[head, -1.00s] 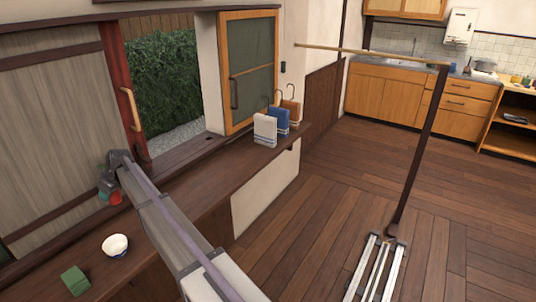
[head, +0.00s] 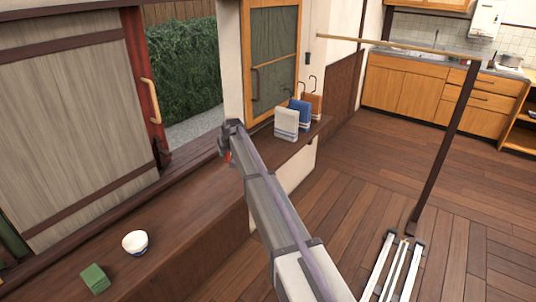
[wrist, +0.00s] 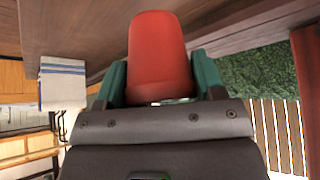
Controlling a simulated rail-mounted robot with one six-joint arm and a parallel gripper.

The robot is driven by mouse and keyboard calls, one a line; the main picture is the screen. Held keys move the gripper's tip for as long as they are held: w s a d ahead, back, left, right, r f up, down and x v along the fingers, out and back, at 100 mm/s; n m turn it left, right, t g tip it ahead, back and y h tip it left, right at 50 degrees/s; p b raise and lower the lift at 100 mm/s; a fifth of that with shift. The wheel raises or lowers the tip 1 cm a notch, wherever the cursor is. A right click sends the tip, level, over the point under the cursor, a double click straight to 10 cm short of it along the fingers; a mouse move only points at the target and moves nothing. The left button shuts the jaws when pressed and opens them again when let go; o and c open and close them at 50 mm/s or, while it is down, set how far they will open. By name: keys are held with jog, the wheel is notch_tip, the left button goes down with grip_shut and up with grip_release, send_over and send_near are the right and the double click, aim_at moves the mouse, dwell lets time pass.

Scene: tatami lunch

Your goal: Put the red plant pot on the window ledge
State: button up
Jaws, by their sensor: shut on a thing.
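The red plant pot (wrist: 158,50) is held between the green fingers of my gripper (wrist: 160,80) in the wrist view. Its tapered body points away from the palm. In the head view only a small red part of the pot (head: 228,158) shows beside my gripper (head: 226,150); my arm hides the rest. The dark wooden ledge (head: 190,210) runs below the shutter and window opening. My gripper is over or close to its far part, left of the hanging towels. I cannot tell the height between pot and ledge.
The ledge between bowl and towels looks clear.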

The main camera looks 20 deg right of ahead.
notch_tip(320, 180, down, 10)
jog(key=b, duration=0.9)
jog(key=shift+f, duration=0.1)
jog(key=shift+r, duration=0.3)
jog(key=shift+f, duration=0.15)
jog(key=o, duration=1)
